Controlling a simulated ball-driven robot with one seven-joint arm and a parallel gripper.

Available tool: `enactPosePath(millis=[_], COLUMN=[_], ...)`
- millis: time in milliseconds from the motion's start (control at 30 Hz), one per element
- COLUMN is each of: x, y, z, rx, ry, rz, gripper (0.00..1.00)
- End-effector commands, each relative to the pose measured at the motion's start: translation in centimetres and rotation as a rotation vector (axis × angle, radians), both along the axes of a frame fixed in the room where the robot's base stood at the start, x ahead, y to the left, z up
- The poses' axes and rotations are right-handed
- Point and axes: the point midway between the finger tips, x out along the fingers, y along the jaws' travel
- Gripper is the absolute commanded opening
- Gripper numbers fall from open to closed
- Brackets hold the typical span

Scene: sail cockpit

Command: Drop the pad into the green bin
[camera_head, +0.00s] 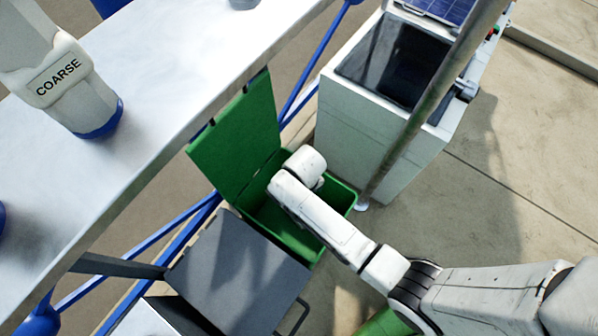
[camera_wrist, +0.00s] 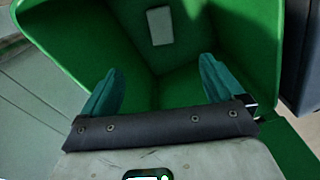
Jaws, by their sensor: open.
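The green bin (camera_head: 265,226) stands on the floor with its lid (camera_head: 237,140) swung up and open. My arm reaches over the bin, and its end hides part of the opening; my gripper's fingers do not show in the head view. In the wrist view my gripper (camera_wrist: 160,66) is open, its two teal fingers wide apart with nothing between them, pointing into the bin (camera_wrist: 90,38). A small pale grey rectangle, which looks like the pad (camera_wrist: 159,26), lies inside the bin, beyond the fingertips and apart from them.
A white table (camera_head: 190,55) with a container marked COARSE (camera_head: 65,85) is at upper left. A tall white open-topped box (camera_head: 365,130) and a slanted metal pole (camera_head: 420,120) stand right of the bin. A dark grey lid (camera_head: 240,275) is close in front. Floor at right is clear.

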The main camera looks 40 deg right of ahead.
Motion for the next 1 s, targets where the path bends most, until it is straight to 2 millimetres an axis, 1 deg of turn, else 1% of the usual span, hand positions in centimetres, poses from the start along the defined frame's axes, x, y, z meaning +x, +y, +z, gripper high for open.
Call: enactPosePath(millis=[167,267,367,600,700,833,1000], x=[0.0,0.1,0.1,0.1,0.0,0.1,0.0], y=[0.0,0.0,0.0,0.0,0.0,0.0,0.0], z=[0.1,0.8,2.2,6.9,8.5,10.0,10.8], rx=[0.000,0.000,0.001,0.001,0.001,0.000,0.000], ry=[0.000,-0.002,-0.003,-0.004,-0.002,-0.002,0.000], rz=[0.000,0.000,0.000,0.000,0.000,0.000,0.000], gripper=[0.95,0.95,0.95,0.95,0.95,0.95,0.95])
